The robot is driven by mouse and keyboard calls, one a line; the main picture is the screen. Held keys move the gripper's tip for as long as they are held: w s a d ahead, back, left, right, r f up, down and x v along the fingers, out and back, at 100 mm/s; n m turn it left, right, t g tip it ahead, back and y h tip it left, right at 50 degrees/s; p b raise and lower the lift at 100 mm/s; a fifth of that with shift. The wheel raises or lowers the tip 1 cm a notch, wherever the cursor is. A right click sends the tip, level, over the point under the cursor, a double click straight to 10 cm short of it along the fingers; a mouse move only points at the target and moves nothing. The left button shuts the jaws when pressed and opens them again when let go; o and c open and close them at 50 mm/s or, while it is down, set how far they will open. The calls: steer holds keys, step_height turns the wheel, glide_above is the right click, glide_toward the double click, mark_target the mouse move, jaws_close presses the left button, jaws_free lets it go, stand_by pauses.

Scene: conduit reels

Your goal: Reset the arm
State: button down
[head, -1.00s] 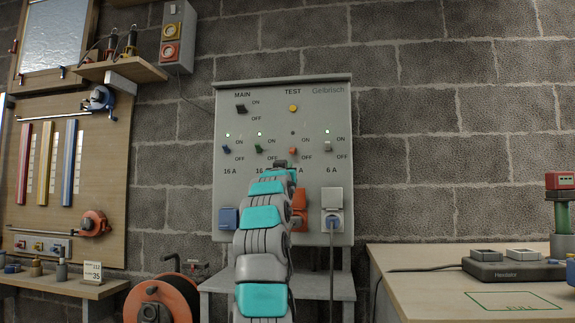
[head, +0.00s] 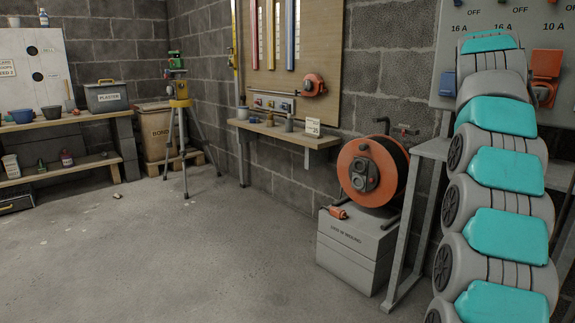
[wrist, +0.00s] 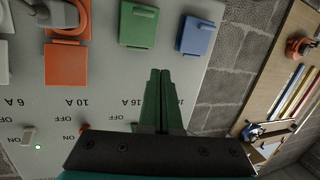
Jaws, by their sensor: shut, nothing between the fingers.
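My gripper (wrist: 160,75) shows in the wrist view, its two dark green fingers pressed together with nothing between them. It is in front of the grey electrical panel (wrist: 120,75), which appears upside down there, near the 16 A labels. A green socket cover (wrist: 138,25), a blue one (wrist: 196,36) and an orange one (wrist: 66,64) lie beyond the fingertips. Whether the fingers touch the panel I cannot tell. In the head view my grey and teal arm rises at the right and covers part of the panel (head: 447,88); the gripper is hidden behind it.
An orange cable reel (head: 362,172) stands on a grey box (head: 350,250) left of the panel's stand. A wall shelf (head: 285,135), a surveying tripod (head: 181,140) and a workbench (head: 60,122) are farther left. The middle floor (head: 200,260) is open.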

steer(key=s+a+f+n+g+y, duration=0.1)
steer(key=a+f+n+g+y, duration=0.15)
steer(key=a+f, duration=0.65)
steer(key=s+a+f+n+g+y, duration=0.1)
steer(key=s+a+f+g+y, duration=0.2)
steer(key=s+a+f, duration=0.7)
steer(key=s+a+f+n+g+y, duration=0.1)
steer(key=s+a+f+g+y, duration=0.1)
steer(key=s+a+f, duration=0.8)
steer(key=s+a+f+n+g+y, duration=0.1)
steer(key=s+a+f+g, duration=0.15)
steer(key=s+f, duration=0.65)
steer(key=s+a+f+g, duration=0.1)
steer(key=s+f+g, duration=0.3)
steer(key=s, duration=0.9)
steer(key=s+a+f+n+g+y, duration=0.1)
steer(key=s+a+f, duration=0.1)
steer(key=s+f, duration=0.75)
step_height(320, 180, up, 16)
steer(key=s+p, duration=0.1)
steer(key=p, duration=1.4)
steer(key=shift+s, duration=0.2)
steer(key=shift+m, duration=0.25)
